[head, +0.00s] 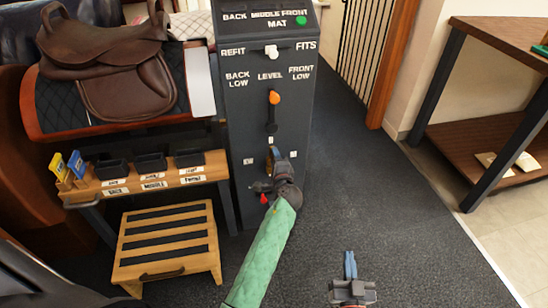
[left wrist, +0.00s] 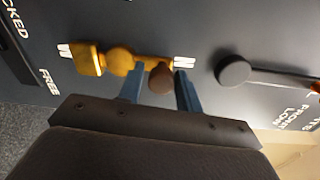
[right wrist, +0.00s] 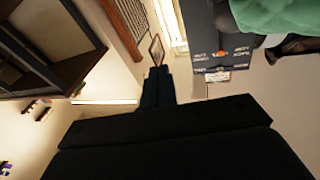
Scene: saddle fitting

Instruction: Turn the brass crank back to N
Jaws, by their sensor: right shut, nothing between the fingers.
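The brass crank (left wrist: 120,60) is on the dark control panel, seen close up in the left wrist view. Its brown knob (left wrist: 160,78) lies between the two blue fingers of my left gripper (left wrist: 160,88), with a small gap showing on each side. White marks (left wrist: 184,62) sit at both ends of the crank; its knob end is near the one on the side toward the level lever. I cannot read them surely. In the head view my left gripper (head: 275,165) covers most of the crank. My right gripper (head: 350,265) is shut and empty, away from the panel.
The level lever (head: 273,100) with its orange knob is above the crank. A red pointer (head: 264,198) shows below. A wooden step (head: 170,245) and a shelf with black bins (head: 150,163) stand left. The dark floor right of the panel is clear.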

